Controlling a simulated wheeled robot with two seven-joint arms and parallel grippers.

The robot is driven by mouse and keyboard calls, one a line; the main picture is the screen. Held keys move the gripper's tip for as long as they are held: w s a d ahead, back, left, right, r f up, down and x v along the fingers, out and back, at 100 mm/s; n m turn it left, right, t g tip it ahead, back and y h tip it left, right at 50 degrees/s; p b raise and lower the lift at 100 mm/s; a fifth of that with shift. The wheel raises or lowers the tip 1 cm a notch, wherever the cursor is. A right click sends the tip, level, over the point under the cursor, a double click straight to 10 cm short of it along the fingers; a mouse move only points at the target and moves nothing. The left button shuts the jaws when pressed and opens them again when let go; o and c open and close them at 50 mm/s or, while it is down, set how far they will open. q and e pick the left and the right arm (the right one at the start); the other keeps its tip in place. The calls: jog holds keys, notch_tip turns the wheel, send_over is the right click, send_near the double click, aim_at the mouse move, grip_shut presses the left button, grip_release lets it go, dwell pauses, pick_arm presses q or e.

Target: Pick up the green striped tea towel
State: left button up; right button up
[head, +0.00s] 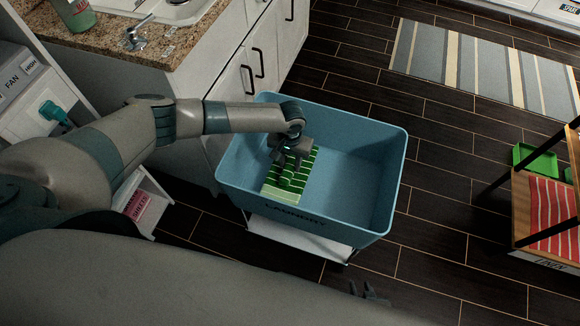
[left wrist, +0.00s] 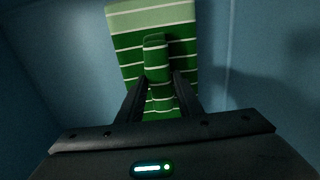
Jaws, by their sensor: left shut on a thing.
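The green striped tea towel (head: 283,190) lies in the left part of the blue laundry bin (head: 350,110). It is dark green with thin white stripes and a paler green end. My left gripper (head: 291,157) reaches down into the bin onto the towel. In the left wrist view, the fingers of my left gripper (left wrist: 160,80) are shut on a raised fold of the towel (left wrist: 155,15), with the rest spread beneath. Dark finger parts of my right gripper (head: 370,292) show low in the head view, in front of the bin and apart from it. Their opening is unclear.
The bin stands on a white base (head: 300,240) on dark floorboards. A counter with a sink (head: 165,12) is behind at left. A shelf unit at right holds a red striped towel (head: 552,215) and a green tray (head: 535,160). A striped rug (head: 485,70) lies behind. The bin's right half is empty.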

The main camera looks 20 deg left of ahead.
aim_at(290, 164)
pick_arm(q)
notch_tip(290, 164, up, 5)
jog(key=shift+r, duration=0.4)
pick_arm(e)
jog(key=shift+w+r, duration=0.1)
jog(key=shift+w, duration=0.1)
jog(key=shift+w+a, duration=0.15)
